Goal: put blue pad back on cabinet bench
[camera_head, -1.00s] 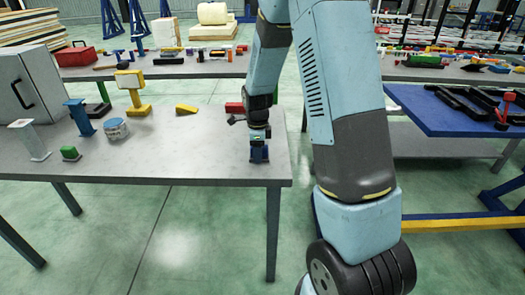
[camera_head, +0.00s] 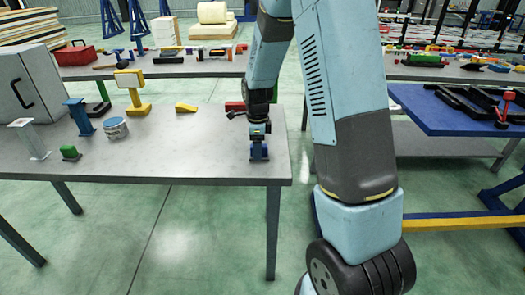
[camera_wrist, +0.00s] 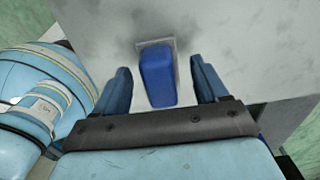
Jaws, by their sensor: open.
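The blue pad (camera_wrist: 158,76) is a blue block with a grey plate at its far end, in the middle of the wrist view. It appears to stand on the grey cabinet bench (camera_head: 190,165), near the bench's right end. My gripper (camera_wrist: 162,80) is open above the bench, one blue finger on each side of the pad, with a visible gap on both sides. In the head view my gripper (camera_head: 259,146) points down at the bench's right end, and its fingers partly hide the pad.
A red object (camera_head: 235,106) lies behind my gripper. The bench middle is clear.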

